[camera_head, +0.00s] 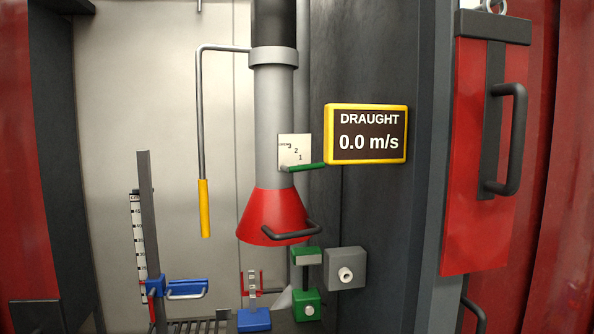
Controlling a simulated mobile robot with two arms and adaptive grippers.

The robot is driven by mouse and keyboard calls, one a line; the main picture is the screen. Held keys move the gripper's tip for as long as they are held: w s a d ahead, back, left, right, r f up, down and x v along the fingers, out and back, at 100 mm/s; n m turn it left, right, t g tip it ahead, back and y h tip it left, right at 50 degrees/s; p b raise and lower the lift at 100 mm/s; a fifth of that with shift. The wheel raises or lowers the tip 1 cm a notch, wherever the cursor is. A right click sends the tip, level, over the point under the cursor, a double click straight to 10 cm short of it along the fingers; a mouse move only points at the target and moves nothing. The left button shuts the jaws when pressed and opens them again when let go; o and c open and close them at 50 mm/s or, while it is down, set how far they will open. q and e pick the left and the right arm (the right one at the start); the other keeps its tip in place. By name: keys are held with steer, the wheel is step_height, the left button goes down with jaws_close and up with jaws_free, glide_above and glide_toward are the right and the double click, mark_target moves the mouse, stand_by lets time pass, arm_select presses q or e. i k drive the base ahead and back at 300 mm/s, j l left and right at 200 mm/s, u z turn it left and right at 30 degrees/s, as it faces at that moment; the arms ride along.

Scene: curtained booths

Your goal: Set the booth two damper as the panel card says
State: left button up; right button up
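A green lever (306,167) sticks out at the lower edge of a small pale scale plate (294,148) on the grey vertical duct (273,120). The plate bears the marks 3, 2 and 1 from top to bottom and a small word at the upper left that is hard to read. The lever lies nearly level, below the 1. A yellow-framed display (366,134) beside it reads DRAUGHT 0.0 m/s. I see no panel card that I can read. Neither of my grippers is in view.
A red hood (271,214) with a dark handle hangs below the duct. A yellow-handled rod (205,208) hangs to its left. A blue slider (183,289) sits on a scaled post. A red curtain panel (472,220) with a dark handle stands at the right.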

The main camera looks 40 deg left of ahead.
mark_target(311, 166)
steer(key=u, duration=0.45)
steer(key=i+l+u, duration=0.1)
steer(key=u, duration=0.35)
steer(key=l+u, duration=0.2)
steer(key=u, duration=0.25)
steer(key=l+u, duration=0.1)
steer(key=u, duration=0.35)
steer(key=i+l, duration=0.05)
